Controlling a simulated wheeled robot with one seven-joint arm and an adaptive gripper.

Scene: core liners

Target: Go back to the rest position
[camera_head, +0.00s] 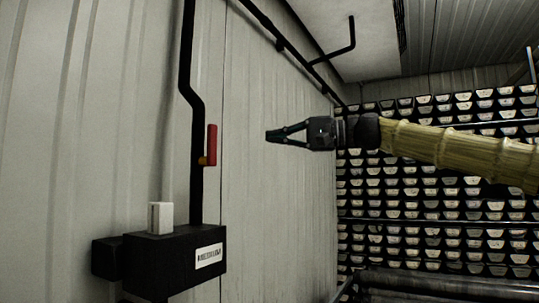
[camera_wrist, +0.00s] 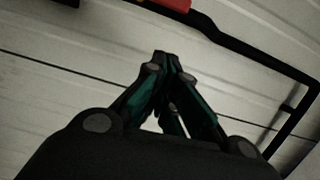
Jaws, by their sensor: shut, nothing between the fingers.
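My gripper (camera_head: 268,136) is in the middle of the head view, at the end of my arm, which reaches in from the right. Its fingers point left toward the wall and their tips meet, with nothing held. In the wrist view the closed fingertips (camera_wrist: 165,58) show at the centre, in front of the pale wall. A red handle (camera_head: 212,145) sits on a black vertical pipe to the left of my gripper, with a visible gap between them. The handle's red end (camera_wrist: 172,4) shows at the top edge of the wrist view.
A black box (camera_head: 175,262) with a white label and a white block (camera_head: 160,218) on top is fixed at the lower left. A black pipe (camera_head: 192,60) runs up the corrugated wall (camera_head: 90,120). Racks of several core liners (camera_head: 400,215) fill the right background.

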